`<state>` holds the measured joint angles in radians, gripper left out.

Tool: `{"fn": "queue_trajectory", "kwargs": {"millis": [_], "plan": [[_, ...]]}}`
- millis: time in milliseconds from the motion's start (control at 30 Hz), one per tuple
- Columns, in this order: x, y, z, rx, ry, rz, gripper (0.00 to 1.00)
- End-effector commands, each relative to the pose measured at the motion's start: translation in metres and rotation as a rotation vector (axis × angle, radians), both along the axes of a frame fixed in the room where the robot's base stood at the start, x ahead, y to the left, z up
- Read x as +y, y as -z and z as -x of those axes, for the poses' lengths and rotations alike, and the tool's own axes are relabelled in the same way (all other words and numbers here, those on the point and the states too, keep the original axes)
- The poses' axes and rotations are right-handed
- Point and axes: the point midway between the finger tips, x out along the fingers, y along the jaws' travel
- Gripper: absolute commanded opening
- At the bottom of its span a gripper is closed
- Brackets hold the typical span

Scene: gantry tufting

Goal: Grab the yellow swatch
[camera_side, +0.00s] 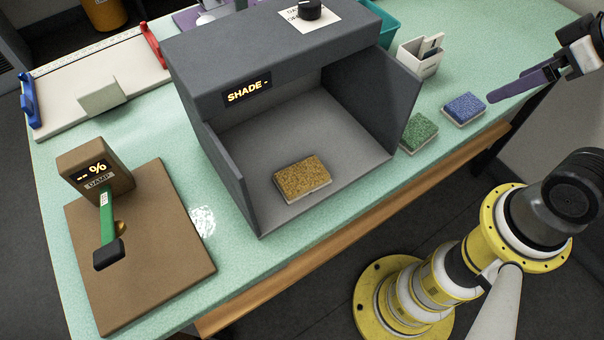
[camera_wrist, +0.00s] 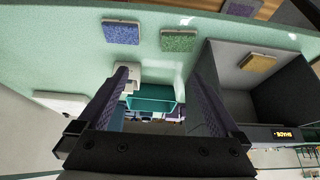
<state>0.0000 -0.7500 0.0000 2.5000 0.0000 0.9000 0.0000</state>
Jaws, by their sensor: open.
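The yellow swatch (camera_side: 303,176), a golden-brown tufted pad on a pale backing, lies on the floor of the grey shade box (camera_side: 335,204) near its open front. In the wrist view the yellow swatch (camera_wrist: 258,63) shows at the upper right, inside the box (camera_wrist: 294,84). My gripper (camera_side: 492,98) is at the upper right of the side view, well to the right of the box and apart from the swatch. In the wrist view my gripper (camera_wrist: 161,82) has its two purple fingers spread wide with nothing held between them.
Green (camera_side: 419,132) and blue (camera_side: 464,107) swatches lie right of the box. Behind them stand a white holder (camera_side: 420,60) and a teal bin (camera_side: 381,25). The box's side walls and roof surround the yellow swatch. A damp meter on a brown board (camera_side: 150,262) is at left.

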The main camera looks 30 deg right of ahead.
Motion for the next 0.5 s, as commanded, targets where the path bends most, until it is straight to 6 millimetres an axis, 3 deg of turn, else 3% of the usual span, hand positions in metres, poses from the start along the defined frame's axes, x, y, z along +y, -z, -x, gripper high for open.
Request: {"fn": "queue_trajectory", "kwargs": {"millis": [167, 433, 500], "plan": [[0.000, -0.004, -0.001, -0.002, 0.000, 0.000, 1.00], [0.001, -0.056, -0.002, -0.004, -0.006, 0.000, 1.00], [0.015, -0.056, -0.017, 0.018, -0.107, 0.004, 1.00]]}}
